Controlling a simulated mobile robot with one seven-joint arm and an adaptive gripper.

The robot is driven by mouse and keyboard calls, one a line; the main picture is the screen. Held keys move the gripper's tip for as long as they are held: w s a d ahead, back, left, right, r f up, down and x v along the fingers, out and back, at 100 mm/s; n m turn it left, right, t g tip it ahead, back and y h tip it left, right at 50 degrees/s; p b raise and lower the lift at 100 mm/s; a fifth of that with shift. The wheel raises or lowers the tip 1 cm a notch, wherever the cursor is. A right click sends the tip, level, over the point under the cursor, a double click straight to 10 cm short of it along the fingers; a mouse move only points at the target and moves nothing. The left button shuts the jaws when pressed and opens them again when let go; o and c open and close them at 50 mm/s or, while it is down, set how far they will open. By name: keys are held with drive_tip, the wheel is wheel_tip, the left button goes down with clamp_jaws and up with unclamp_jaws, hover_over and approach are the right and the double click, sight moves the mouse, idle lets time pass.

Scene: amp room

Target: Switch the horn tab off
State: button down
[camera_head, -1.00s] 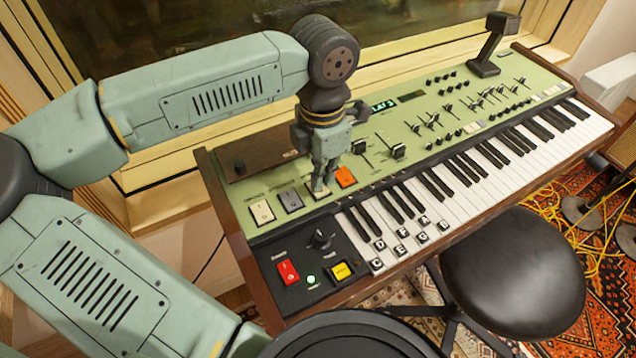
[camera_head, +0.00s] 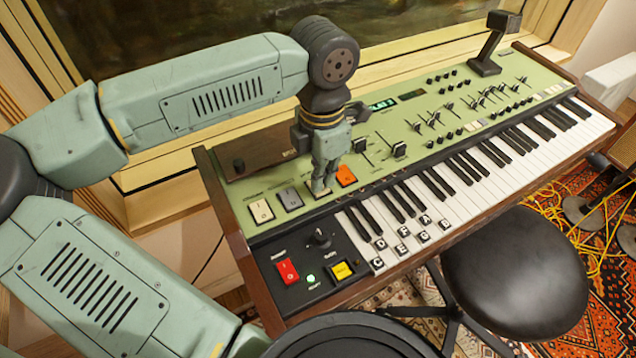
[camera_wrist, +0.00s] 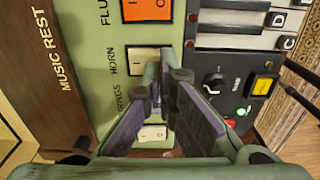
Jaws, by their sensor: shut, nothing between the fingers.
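The horn tab (camera_wrist: 142,61) is a cream rocker on the green panel, beside the printed word HORN in the wrist view. In the head view my gripper (camera_head: 321,188) points down over this tab and hides most of it. My gripper also shows in the wrist view (camera_wrist: 166,75), with its dark finger pads close together and nothing between them. Its tips are at the tab's lower right side in that picture. I cannot tell whether they touch the tab, or which way it is tilted.
The keys (camera_head: 470,185), red switch (camera_head: 287,271) and yellow button (camera_head: 341,271) lie nearby. A black stool (camera_head: 512,272) stands in front.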

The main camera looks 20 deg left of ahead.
drive_tip(key=shift+f+b, duration=0.7)
drive_tip(key=shift+b, duration=0.05)
idle(0.3)
drive_tip(key=shift+r+p, duration=1.8)
drive_tip(key=shift+r, duration=1.75)
